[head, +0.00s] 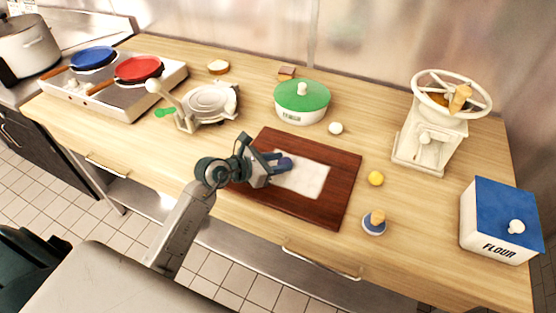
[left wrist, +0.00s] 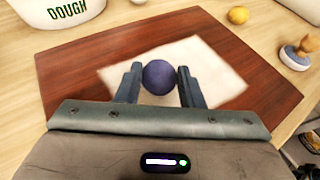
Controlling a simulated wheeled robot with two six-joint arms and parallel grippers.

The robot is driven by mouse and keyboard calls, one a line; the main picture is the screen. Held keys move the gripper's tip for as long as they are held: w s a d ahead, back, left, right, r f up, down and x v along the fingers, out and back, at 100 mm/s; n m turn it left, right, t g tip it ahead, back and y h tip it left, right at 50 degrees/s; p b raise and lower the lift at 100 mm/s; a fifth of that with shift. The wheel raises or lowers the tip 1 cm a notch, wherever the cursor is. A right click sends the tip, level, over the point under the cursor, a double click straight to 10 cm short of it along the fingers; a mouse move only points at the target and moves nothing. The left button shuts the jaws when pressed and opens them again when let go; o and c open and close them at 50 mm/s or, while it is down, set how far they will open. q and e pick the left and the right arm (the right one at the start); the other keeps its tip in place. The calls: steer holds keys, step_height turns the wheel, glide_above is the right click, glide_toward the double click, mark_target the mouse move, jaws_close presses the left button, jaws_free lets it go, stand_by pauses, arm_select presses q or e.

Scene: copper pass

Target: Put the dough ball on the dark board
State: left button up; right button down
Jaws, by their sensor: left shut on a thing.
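The dark board (head: 330,211) is a reddish-brown slab on the counter with a white floury patch (head: 308,180) on it; both show in the left wrist view. My left gripper (head: 280,165) is over the board and shut on a dark blue-purple ball, which sits between its fingers over the patch in the left wrist view (left wrist: 159,77). I cannot tell whether the ball touches the board. A white ball (head: 336,128) lies on the counter behind the board, and a yellow ball (head: 376,178) lies to its right. My right gripper is not in view.
A green-lidded dough pot (head: 301,107) stands behind the board. A press (head: 207,104) is at left, near a stove with two pans. A small stamp (head: 374,223), a mill (head: 431,140) and a flour box (head: 488,225) stand to the right.

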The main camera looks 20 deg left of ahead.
arm_select(q)
steer(key=shift+f, duration=0.2)
steer(key=o, duration=1)
steer(key=shift+r, duration=0.1)
steer(key=shift+r, duration=0.15)
steer(key=shift+s+a, duration=0.2)
steer(key=shift+a, duration=0.05)
steer(key=b+v, duration=0.2)
steer(key=v, duration=0.7)
steer(key=shift+s+a+r+b, duration=0.1)
steer(key=shift+s+b, duration=0.15)
steer(key=shift+b, duration=0.15)
steer(key=shift+v, duration=0.9)
